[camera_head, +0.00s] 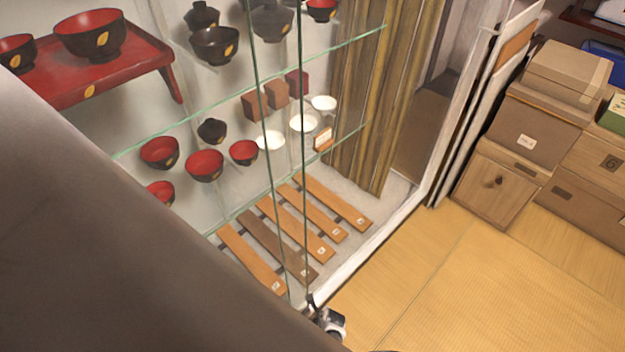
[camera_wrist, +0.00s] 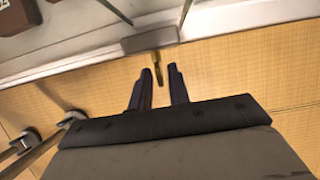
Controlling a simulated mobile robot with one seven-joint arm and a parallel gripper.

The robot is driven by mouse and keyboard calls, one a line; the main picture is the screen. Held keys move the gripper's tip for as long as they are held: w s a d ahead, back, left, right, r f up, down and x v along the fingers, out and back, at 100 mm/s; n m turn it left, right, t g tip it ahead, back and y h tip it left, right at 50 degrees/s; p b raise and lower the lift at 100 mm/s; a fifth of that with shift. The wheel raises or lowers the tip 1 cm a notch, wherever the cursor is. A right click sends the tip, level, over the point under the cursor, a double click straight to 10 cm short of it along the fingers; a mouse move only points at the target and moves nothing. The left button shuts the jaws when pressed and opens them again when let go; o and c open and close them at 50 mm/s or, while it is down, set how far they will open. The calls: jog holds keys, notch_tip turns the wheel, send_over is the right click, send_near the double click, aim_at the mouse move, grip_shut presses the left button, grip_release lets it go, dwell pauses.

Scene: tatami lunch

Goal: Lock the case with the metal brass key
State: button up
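The glass display case (camera_head: 352,275) fills the left and middle of the head view; its pale lower frame (camera_wrist: 90,62) crosses the top of the wrist view. A grey block, apparently the lock (camera_wrist: 150,39), sits on that frame. The small brass key (camera_wrist: 158,70) points out from beneath the block; whether it is seated in it I cannot tell. My gripper (camera_wrist: 160,74) is open, its two dark fingers on either side of the key with visible gaps. In the head view, a small part of my gripper (camera_head: 312,302) shows at the case's bottom corner.
Bowls (camera_head: 205,165) and wooden strips (camera_head: 330,203) are inside the case behind glass. Stacked boxes (camera_head: 540,125) and a wooden cabinet (camera_head: 500,187) stand at the right. The tatami floor (camera_head: 480,280) in front is clear.

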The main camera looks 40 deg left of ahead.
grip_shut()
jog(key=m+g+y+b, duration=0.1)
jog(key=g+b, duration=0.4)
jog(key=b, duration=0.4)
jog(key=w+f+m+g+y+b, duration=0.1)
jog(key=m+g+y+b, duration=0.1)
jog(key=g+b, duration=0.3)
jog(key=f+m+g+y+b, duration=0.1)
jog(key=g+b, duration=0.5)
jog(key=b, duration=0.7)
jog(key=shift+w+d, duration=0.2)
jog(key=shift+w, duration=0.15)
jog(key=shift+m+y+b, duration=0.3)
jog(key=shift+b, duration=0.1)
jog(key=shift+o, duration=1.4)
grip_release()
jog(key=shift+a+r, duration=0.1)
